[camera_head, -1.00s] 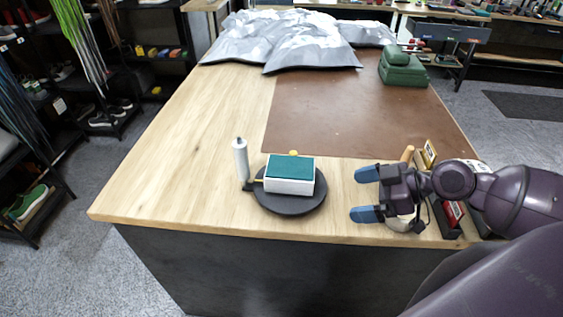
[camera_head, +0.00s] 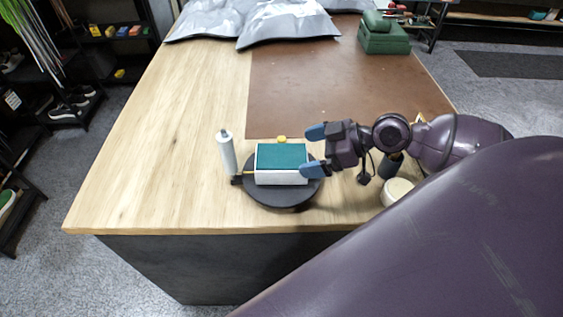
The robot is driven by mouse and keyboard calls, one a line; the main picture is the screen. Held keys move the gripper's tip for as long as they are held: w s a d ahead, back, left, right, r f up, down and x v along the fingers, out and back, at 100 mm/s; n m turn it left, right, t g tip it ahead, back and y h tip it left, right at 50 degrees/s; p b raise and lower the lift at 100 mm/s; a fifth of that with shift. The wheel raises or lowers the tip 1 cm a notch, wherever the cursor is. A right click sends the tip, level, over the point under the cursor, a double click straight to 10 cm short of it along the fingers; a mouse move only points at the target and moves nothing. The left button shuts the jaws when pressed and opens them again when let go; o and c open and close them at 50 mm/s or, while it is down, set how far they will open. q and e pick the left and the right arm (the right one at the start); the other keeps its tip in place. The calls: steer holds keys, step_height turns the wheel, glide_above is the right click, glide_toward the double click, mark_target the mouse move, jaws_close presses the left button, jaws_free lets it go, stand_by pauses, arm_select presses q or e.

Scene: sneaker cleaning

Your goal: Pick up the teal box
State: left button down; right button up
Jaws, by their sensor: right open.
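The teal box (camera_head: 281,157) has a teal top and white sides. It sits on a round black turntable (camera_head: 272,197) near the front edge of the wooden table. My right gripper (camera_head: 313,151) is open, its blue fingertips pointing left. It is at the box's right side, with the near fingertip by the box's front right corner and the far one beyond its back right corner. I cannot tell whether the near fingertip touches the box. My left gripper is not in view.
A white cylinder (camera_head: 228,153) stands close left of the turntable. A small yellow knob (camera_head: 282,139) shows behind the box. A pale round object (camera_head: 396,191) is under my right arm. Grey bags (camera_head: 287,24) and green boxes (camera_head: 384,36) lie at the back. The table's left side is clear.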

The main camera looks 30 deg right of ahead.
mark_target(285, 155)
steer(key=shift+w+a+f, duration=0.15)
steer(key=shift+w+a, duration=0.25)
steer(key=shift+w, duration=0.05)
steer(key=x, duration=0.1)
steer(key=p+x, duration=0.1)
steer(key=x, duration=0.1)
steer(key=shift+w+r, duration=0.15)
steer(key=shift+r, duration=0.05)
steer(key=shift+w+a+f, duration=0.35)
steer(key=shift+a+f, duration=0.05)
steer(key=shift+a, duration=0.1)
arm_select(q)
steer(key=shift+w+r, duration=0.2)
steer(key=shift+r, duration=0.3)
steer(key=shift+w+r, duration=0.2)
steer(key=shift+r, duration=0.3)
arm_select(e)
steer(key=c, duration=0.9)
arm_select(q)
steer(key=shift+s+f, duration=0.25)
arm_select(e)
steer(key=shift+c, duration=0.2)
steer(key=shift+r, duration=0.1)
